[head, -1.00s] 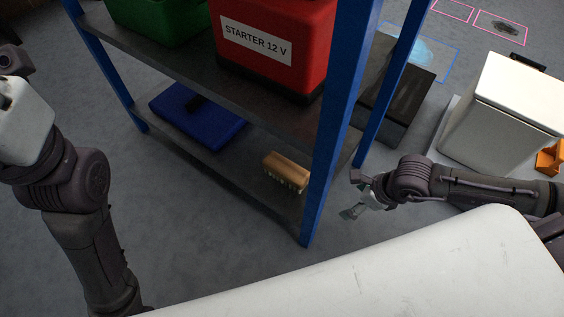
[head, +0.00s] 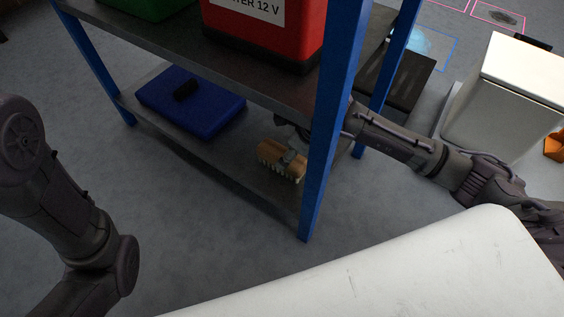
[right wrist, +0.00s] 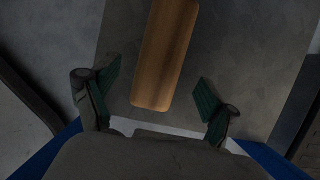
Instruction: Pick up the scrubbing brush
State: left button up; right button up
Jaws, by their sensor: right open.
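The scrubbing brush (head: 282,161) has a wooden back and pale bristles. It is on the lower shelf (head: 225,165) of the blue-posted rack, near the right front post. My right gripper (head: 292,156) is inside the rack at the brush, partly hidden by the post. In the right wrist view the brush's wooden back (right wrist: 165,55) extends away between the open green-padded fingers (right wrist: 158,98), with a gap on both sides. My left gripper is out of view; only my left arm shows at the left edge.
A blue case (head: 190,103) lies on the lower shelf left of the brush. The front right post (head: 330,120) stands beside my right arm. A red starter box (head: 262,38) is on the shelf above. A white bin (head: 505,95) stands at the right.

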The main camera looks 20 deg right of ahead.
aim_at(268, 152)
jog(key=shift+w+a, duration=0.15)
jog(key=b+x, duration=0.4)
jog(key=x, duration=0.1)
jog(key=shift+w+a+f, duration=0.1)
jog(key=shift+w+a, duration=0.05)
jog(key=shift+w, duration=0.1)
jog(key=c, duration=1.3)
jog(key=shift+c, duration=0.2)
jog(key=shift+r, duration=0.2)
